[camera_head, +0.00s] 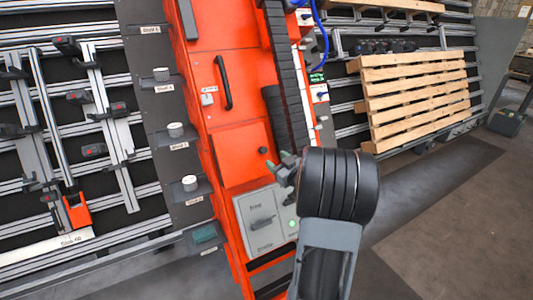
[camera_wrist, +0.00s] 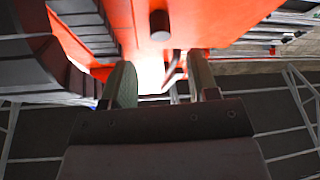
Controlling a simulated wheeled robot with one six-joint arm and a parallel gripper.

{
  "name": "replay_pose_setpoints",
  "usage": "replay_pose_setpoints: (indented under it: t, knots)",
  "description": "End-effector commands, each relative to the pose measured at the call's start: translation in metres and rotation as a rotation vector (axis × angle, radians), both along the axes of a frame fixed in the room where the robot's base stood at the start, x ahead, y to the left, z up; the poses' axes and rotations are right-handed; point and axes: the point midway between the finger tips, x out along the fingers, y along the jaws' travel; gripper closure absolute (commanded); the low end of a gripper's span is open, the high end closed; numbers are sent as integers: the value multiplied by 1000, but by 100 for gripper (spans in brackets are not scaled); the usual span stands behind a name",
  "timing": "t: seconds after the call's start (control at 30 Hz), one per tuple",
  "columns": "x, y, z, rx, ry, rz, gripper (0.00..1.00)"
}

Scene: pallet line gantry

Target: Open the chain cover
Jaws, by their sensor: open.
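An orange panel (camera_head: 243,60), which looks like the chain cover, is on the orange machine column in the head view. It lies flush and looks closed. It bears a black bar handle (camera_head: 223,83). A small black knob (camera_head: 263,151) sits below the panel; a dark cylindrical knob, probably the same one, shows in the wrist view (camera_wrist: 160,25). My gripper (camera_head: 287,168) is just right of and below this knob, in front of the column, and well below the bar handle. In the wrist view my gripper (camera_wrist: 162,84) has its fingers apart with nothing held between them.
A grey switch box (camera_head: 265,222) with a lit green button is below my gripper. A black cable chain (camera_head: 287,75) runs along the column's right side. A rack with clamps (camera_head: 85,100) stands left. Floor at lower right is clear.

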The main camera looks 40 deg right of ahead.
Motion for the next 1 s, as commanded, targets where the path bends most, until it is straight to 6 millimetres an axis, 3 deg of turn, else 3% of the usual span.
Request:
replay_pose_setpoints:
  t: [0.2,0.4,0.87,1.0]
  knots:
    - [38,0,0,0,0,2,46]
    - [59,-1,0,0,0,0,46]
    - [68,-1,0,-1,0,-1,46]
    - [68,-1,0,0,0,-1,57]
